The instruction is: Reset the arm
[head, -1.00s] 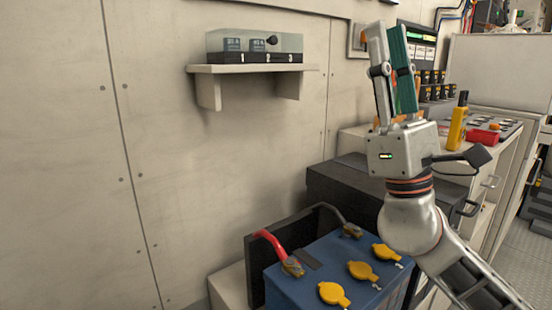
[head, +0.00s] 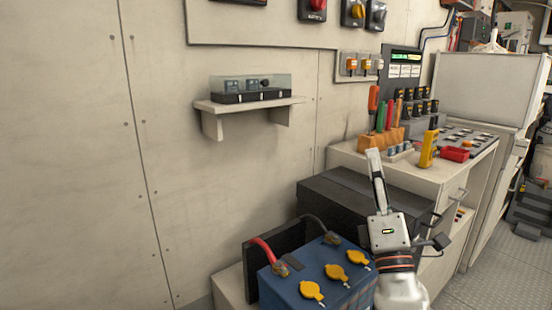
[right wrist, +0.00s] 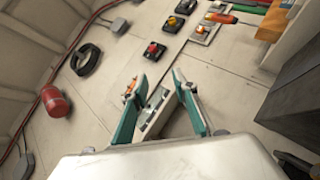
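My right arm rises from the lower right in the head view. Its gripper (head: 374,156) points up in front of the dark box and the counter. One finger hides the other there. In the right wrist view the two teal-padded fingers of this gripper (right wrist: 160,80) stand apart with nothing held between them. The wall shelf shows beyond the gap, at a distance. My left arm and gripper are not in view.
A blue battery (head: 316,261) with yellow caps stands below, beside a dark box (head: 345,200). A wall shelf (head: 250,104) holds a clear-lidded case (head: 250,90). A counter (head: 442,170) carries screwdrivers, a yellow tool (head: 428,150) and a red tray (head: 455,154). Floor shows at right.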

